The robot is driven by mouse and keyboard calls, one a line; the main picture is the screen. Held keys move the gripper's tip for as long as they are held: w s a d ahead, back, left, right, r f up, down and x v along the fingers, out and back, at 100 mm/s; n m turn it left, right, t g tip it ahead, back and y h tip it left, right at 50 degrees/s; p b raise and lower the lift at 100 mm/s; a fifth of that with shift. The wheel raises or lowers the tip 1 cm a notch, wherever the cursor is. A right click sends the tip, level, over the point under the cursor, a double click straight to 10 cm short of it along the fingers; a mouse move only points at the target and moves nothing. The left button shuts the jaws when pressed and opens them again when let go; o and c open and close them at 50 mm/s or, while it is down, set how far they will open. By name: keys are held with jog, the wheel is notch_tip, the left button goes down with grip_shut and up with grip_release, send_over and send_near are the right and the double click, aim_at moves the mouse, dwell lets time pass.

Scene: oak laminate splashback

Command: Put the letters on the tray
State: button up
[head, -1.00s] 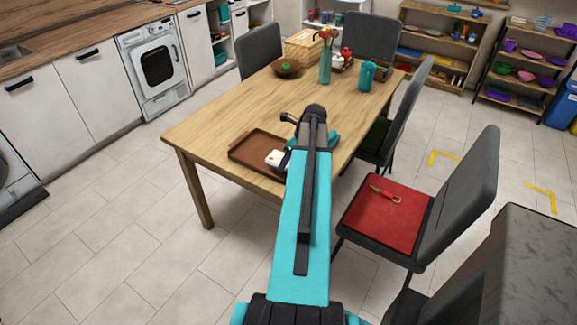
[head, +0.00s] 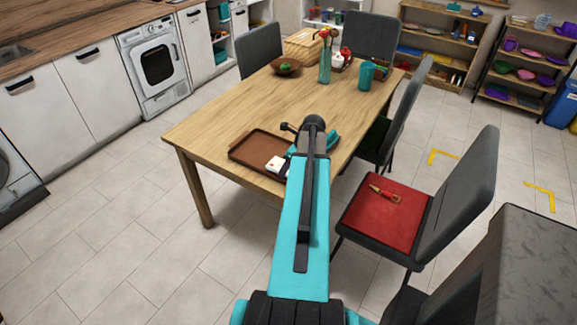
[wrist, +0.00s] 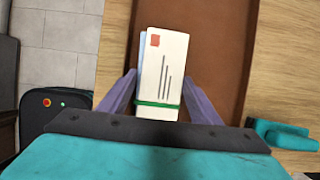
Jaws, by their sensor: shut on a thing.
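The letters (wrist: 162,72) are a small bundle of white and pale blue envelopes with a red stamp and a green band around them. In the head view they show as a small white shape (head: 277,164) over the near part of the tray. The tray (head: 258,143) is brown and lies on the near end of the wooden table; it fills the middle of the wrist view (wrist: 213,45). My gripper (wrist: 160,98) is shut on the letters and holds them over the tray. I cannot tell whether they touch it. In the head view my arm hides the gripper's fingers.
A teal object (wrist: 283,134) lies on the table right of the tray. A bowl (head: 286,66), a vase (head: 325,68) and a teal cup (head: 366,75) stand farther back. Grey chairs surround the table; a red-seated one (head: 385,208) holds a red-handled tool. The table's middle is clear.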

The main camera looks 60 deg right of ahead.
jog(key=shift+f, duration=0.1)
jog(key=o, duration=0.8)
jog(key=shift+b+v, duration=1.3)
jog(key=shift+v, duration=4.85)
jog(key=shift+w, duration=0.1)
